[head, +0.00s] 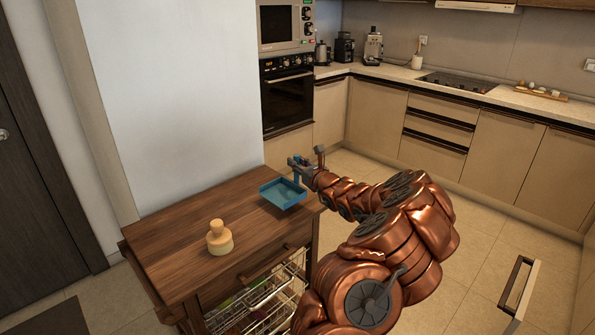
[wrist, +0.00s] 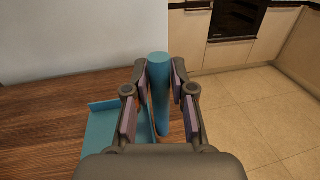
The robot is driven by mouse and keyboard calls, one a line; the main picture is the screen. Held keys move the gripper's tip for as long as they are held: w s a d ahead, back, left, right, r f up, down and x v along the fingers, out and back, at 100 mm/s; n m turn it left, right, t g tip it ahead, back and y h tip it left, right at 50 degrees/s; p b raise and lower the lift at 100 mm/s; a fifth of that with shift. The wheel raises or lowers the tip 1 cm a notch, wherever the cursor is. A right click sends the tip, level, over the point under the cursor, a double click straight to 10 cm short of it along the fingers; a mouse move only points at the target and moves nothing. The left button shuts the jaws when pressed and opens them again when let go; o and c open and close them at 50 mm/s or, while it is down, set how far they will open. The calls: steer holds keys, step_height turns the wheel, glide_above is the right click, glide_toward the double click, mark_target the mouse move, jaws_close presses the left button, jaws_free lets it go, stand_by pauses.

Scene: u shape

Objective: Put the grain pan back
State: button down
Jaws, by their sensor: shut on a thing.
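The blue grain pan (head: 283,194) is a shallow square tray with an upright round handle. It is at the right end of the wooden cart top (head: 180,225); I cannot tell whether it rests on the wood or hangs just above it. My gripper (head: 297,166) is at the pan's far right corner. In the wrist view my gripper (wrist: 160,78) has its fingers on both sides of the blue handle, shut on it. Part of the pan's tray (wrist: 103,128) shows at left there, the rest hidden behind my gripper.
A yellow stamp-like wooden piece (head: 219,240) stands on the cart left of the pan. A wire basket (head: 262,300) sits below the cart top. A white wall is behind. An open drawer or door (head: 518,290) juts out at lower right. The tiled floor between is clear.

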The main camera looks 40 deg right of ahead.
mark_target(285, 178)
steer(key=shift+f+p, duration=0.5)
steer(key=shift+f, duration=1.1)
steer(key=shift+f, duration=0.15)
steer(key=c, duration=1)
jaws_free()
